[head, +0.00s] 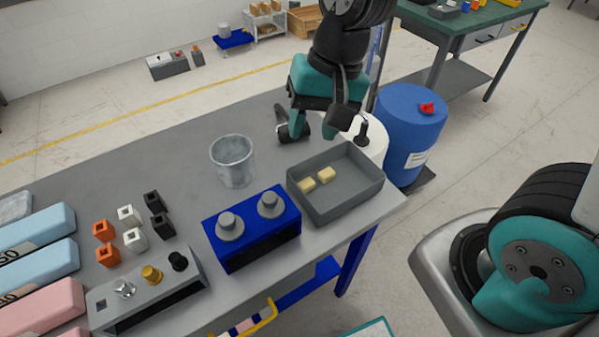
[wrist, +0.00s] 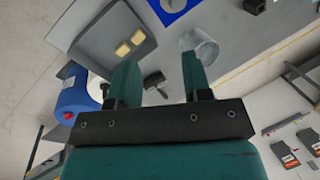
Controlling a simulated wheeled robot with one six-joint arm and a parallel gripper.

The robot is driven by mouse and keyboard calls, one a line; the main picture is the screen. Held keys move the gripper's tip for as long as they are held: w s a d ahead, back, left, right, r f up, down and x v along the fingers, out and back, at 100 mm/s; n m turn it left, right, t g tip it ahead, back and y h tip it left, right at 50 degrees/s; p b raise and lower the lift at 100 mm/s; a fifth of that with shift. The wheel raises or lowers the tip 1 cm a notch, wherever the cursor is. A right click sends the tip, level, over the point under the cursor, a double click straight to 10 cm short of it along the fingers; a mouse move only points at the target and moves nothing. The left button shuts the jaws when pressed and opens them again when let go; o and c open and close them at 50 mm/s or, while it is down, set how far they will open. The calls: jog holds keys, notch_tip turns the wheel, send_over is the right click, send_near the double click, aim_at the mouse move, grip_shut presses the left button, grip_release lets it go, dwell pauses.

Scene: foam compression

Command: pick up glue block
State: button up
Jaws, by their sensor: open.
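Two small pale yellow blocks, the glue blocks, lie close together in a grey open tray; one (head: 326,175) is slightly right of the other (head: 307,185). In the wrist view they show at upper left, as one block (wrist: 137,38) and another (wrist: 123,49). The tray (head: 358,199) stands at the table's right end. My teal and black gripper (head: 318,125) is above the table's back edge, behind the tray. Its jaws (wrist: 160,60) are open and empty, apart from the blocks.
A blue box with two grey knobs (head: 252,240) stands left of the tray. A clear grey cup (head: 233,163) is behind it. A dark object (wrist: 155,82) shows between my fingers, below them. A blue drum (head: 408,135) stands beyond the table's right end.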

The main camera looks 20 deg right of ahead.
jog(key=w+d+f+m+h+p, duration=0.1)
jog(key=w+d+f+m+p, duration=0.15)
jog(key=w+m, duration=0.35)
jog(key=m+h+p, duration=0.2)
jog(key=m+p, duration=0.1)
jog(key=m, duration=0.3)
send_over(306, 188)
jog(key=d, duration=0.1)
notch_tip(306, 188, down, 7)
notch_tip(306, 188, down, 12)
jog(key=b, duration=0.9)
jog(key=shift+d, duration=0.15)
jog(key=f+b, duration=0.2)
jog(key=f, duration=0.1)
jog(key=a+f+b, duration=0.1)
jog(key=f+b, duration=0.1)
jog(key=f, duration=0.1)
jog(key=shift+a, duration=0.15)
jog(key=shift+r, duration=0.2)
jog(key=c, duration=0.7)
